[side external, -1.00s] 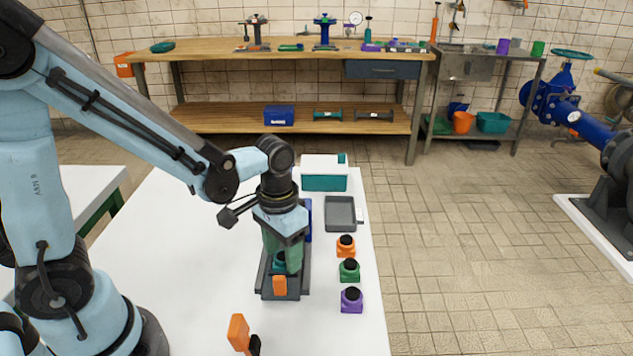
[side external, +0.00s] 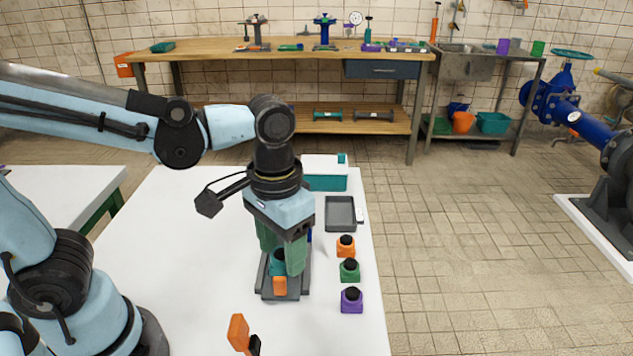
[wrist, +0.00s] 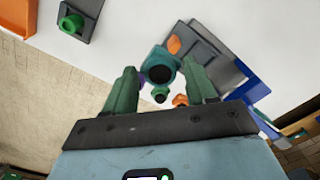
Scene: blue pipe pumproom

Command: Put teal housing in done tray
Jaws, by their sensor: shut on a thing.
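The teal housing (side external: 278,264) is between the green fingers of my gripper (side external: 281,262), low at the dark grey fixture (side external: 304,282) on the white table. An orange block (side external: 280,286) is at the fixture's near end. In the wrist view, the teal housing (wrist: 158,66) shows its round dark opening, and my gripper (wrist: 160,78) is shut on it from both sides. I cannot tell whether the housing still touches the fixture. A shallow grey tray (side external: 340,212), probably the done tray, lies empty beyond my gripper to the right.
Orange (side external: 346,246), green (side external: 349,271) and purple (side external: 351,300) parts with black tops line the table's right edge. An orange-handled item (side external: 239,333) is at the front. The table's left part is clear.

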